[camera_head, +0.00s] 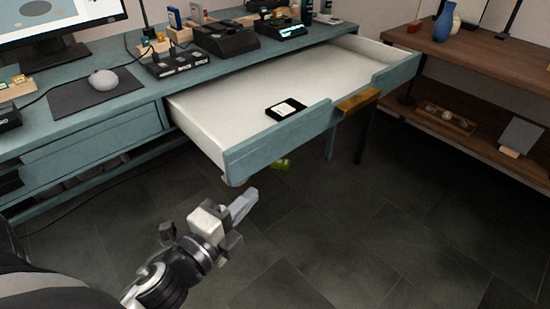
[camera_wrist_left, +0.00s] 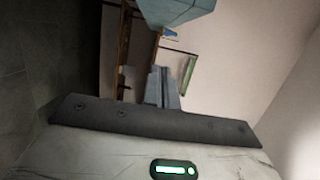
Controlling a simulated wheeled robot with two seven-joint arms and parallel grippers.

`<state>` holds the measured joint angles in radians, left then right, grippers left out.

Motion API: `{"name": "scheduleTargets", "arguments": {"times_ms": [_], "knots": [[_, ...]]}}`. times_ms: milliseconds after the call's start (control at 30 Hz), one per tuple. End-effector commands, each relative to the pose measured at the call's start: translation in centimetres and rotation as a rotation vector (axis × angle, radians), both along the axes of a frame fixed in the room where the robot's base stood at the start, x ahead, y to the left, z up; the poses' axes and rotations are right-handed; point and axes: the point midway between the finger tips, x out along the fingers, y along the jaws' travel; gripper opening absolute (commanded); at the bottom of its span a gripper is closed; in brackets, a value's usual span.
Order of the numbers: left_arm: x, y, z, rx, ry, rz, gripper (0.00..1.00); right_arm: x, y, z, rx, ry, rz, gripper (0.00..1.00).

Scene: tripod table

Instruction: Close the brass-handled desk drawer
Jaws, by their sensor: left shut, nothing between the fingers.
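The teal desk drawer (camera_head: 278,144) is pulled well out of the desk, showing its white interior. Its brass handle (camera_head: 357,101) sits at a notch in the middle of the front panel. A small black item with a white label (camera_head: 286,109) lies inside near the front. My left gripper (camera_head: 243,203) is shut and empty. In the head view it appears just below the left end of the drawer front, and no contact shows. In the left wrist view the closed fingers (camera_wrist_left: 160,88) point toward a blue-teal block at the top, probably a drawer corner. My right gripper is not in view.
The teal desk (camera_head: 125,115) carries a mouse (camera_head: 103,80), a monitor (camera_head: 58,25) and several dark devices. A wooden shelf (camera_head: 480,45) with a blue vase (camera_head: 443,25) stands at right. The tiled floor (camera_head: 330,230) before the drawer is open.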

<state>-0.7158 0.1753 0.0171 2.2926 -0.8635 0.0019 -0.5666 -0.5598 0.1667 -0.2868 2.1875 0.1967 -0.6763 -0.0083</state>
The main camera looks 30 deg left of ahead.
Motion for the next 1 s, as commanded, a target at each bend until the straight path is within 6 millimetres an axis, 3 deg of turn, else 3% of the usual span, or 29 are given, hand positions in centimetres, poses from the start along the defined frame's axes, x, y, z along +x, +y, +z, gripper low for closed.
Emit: {"name": "scheduleTargets", "arguments": {"times_ms": [167,533,700,1000], "knots": [[2.5,-0.2,0.5,0.005,-0.006,-0.004,0.0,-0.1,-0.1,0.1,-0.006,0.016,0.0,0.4],[10.1,-1.0,0.3,0.002,-0.003,0.0,0.0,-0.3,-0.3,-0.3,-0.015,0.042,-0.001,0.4],[10.6,1.6,0.0,0.002,0.002,0.001,0.0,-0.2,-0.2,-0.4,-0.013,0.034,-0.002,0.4],[11.0,2.8,0.1,-0.002,0.001,0.001,0.0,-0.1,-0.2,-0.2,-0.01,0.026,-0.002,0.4]]}}
